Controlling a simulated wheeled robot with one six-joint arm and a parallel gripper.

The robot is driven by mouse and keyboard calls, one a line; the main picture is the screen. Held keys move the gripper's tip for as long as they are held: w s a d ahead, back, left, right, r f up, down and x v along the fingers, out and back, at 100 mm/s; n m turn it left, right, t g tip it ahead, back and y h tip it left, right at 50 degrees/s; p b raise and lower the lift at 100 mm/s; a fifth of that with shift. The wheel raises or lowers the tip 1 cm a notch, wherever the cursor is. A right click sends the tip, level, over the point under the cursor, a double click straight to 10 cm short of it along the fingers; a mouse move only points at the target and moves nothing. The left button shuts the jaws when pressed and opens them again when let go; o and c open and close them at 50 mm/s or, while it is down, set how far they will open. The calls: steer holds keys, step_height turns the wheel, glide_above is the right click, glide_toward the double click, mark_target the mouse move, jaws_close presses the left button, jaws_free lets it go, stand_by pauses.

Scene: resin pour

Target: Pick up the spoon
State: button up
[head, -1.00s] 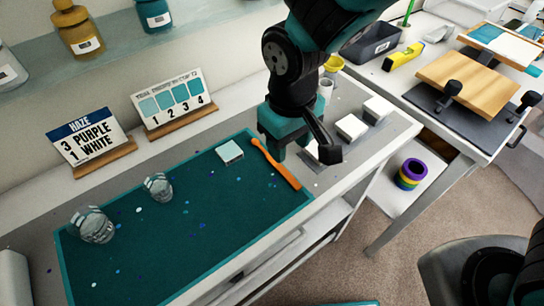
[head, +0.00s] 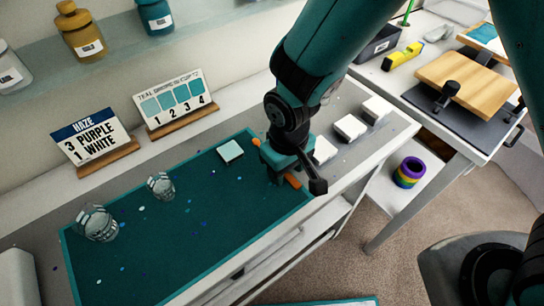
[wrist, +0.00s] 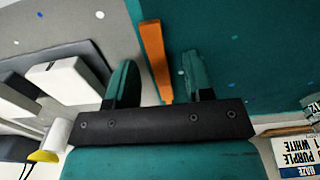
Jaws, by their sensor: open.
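The orange spoon (head: 294,181) lies along the right edge of the teal mat (head: 165,235), partly hidden in the head view by my gripper (head: 277,172). My gripper is over the spoon, pointing down. In the wrist view the spoon (wrist: 154,52) runs between the two teal fingers of my gripper (wrist: 160,80), which are apart with a gap on both sides of it. I cannot tell the exact height of the fingers above the mat.
Two clear cups (head: 97,224) (head: 161,186) and a pale square tile (head: 230,151) stand on the mat. White blocks (head: 350,127) sit right of the gripper. Sign cards (head: 95,136) (head: 172,101) stand behind. A side table holds a wooden board (head: 462,81).

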steer(key=shift+f, duration=0.15)
jaws_close()
stand_by(0.4)
